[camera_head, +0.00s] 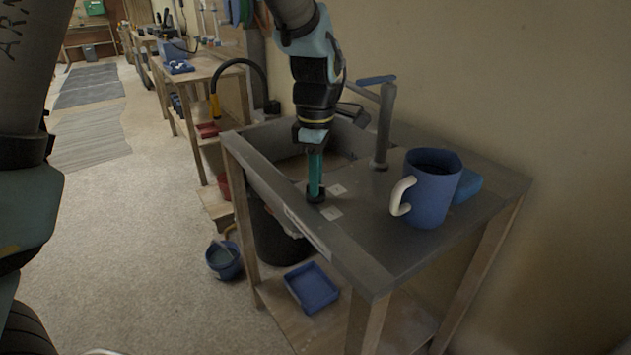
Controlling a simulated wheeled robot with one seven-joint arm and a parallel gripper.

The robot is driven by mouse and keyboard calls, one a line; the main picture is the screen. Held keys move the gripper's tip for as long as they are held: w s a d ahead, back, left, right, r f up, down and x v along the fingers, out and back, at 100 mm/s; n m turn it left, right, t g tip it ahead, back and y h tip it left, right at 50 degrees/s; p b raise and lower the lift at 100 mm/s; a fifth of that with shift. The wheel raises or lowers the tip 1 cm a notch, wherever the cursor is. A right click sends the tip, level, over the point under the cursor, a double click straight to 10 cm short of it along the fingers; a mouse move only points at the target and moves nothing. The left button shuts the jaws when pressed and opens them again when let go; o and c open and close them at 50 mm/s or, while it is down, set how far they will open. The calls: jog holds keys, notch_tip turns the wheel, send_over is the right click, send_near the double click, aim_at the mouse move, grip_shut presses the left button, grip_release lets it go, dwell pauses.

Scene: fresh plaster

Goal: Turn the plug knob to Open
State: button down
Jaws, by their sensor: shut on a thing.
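A dark plug knob (316,194) sits on the grey sink top near its front edge, in front of the basin. My gripper (315,178) points straight down over it, with teal fingers shut on the knob. The fingers hide the upper part of the knob. Two small pale labels lie on the counter beside it, one to the right (337,189) and one nearer the front (331,213). Their lettering is too small to read, so I cannot tell which one marks Open or which way the knob points.
A blue mug (431,188) with a white handle stands right of the knob, a blue block (467,185) behind it. Below are a blue tray (312,288) and a blue bucket (224,260). The floor at left is open.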

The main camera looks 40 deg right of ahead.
jog(key=shift+r, duration=0.1)
jog(key=n+p, duration=0.2)
jog(key=p, duration=0.1)
jog(key=shift+r+n, duration=0.3)
jog(key=shift+n, duration=0.1)
jog(key=shift+n+p, duration=0.8)
jog(key=shift+n, duration=0.1)
jog(key=shift+f+n+p, duration=0.1)
jog(key=shift+n+p, duration=0.9)
jog(key=shift+n, duration=0.2)
jog(key=shift+f+n, duration=0.25)
jog(key=shift+n, duration=0.25)
